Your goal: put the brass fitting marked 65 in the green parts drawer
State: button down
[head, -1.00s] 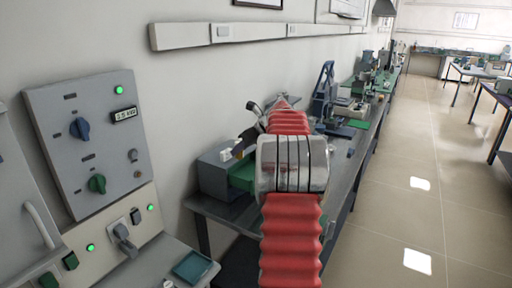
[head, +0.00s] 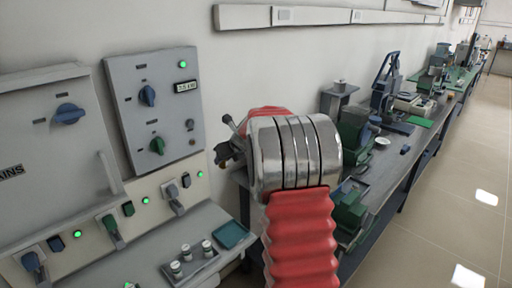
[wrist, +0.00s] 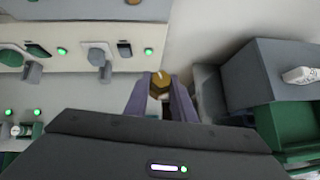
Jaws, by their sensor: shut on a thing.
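The brass fitting (wrist: 160,84) is held between the two fingertips of my gripper (wrist: 160,92) in the wrist view. It is a small golden piece with a pale mark on top; no number is legible. My gripper (head: 229,150) shows partly in the head view, behind the red-sleeved arm and in front of the wall. The green parts drawer (wrist: 285,128) is at the right of the wrist view, below a grey cabinet (wrist: 282,66), to the right of the fitting and apart from it. In the head view my arm seems to hide the drawer.
A control panel (head: 154,105) with knobs and green lamps stands at left. Its ledge holds a small tray with several white-capped jars (head: 189,258) and a teal tray (head: 232,235). A long bench with green machines (head: 350,207) runs back on the right; the floor beside it is clear.

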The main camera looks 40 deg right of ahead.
jog(key=s+a+f, duration=0.1)
jog(key=a+f, duration=0.2)
jog(key=a, duration=0.7)
jog(key=s+a+f, duration=0.1)
jog(key=a+f, duration=0.1)
jog(key=a, duration=0.9)
jog(key=s+a+f, duration=0.1)
jog(key=a+f, duration=0.2)
jog(key=a, duration=0.7)
jog(key=shift+a+f+n, duration=0.3)
jog(key=shift+a+n, duration=0.1)
jog(key=shift+y, duration=0.3)
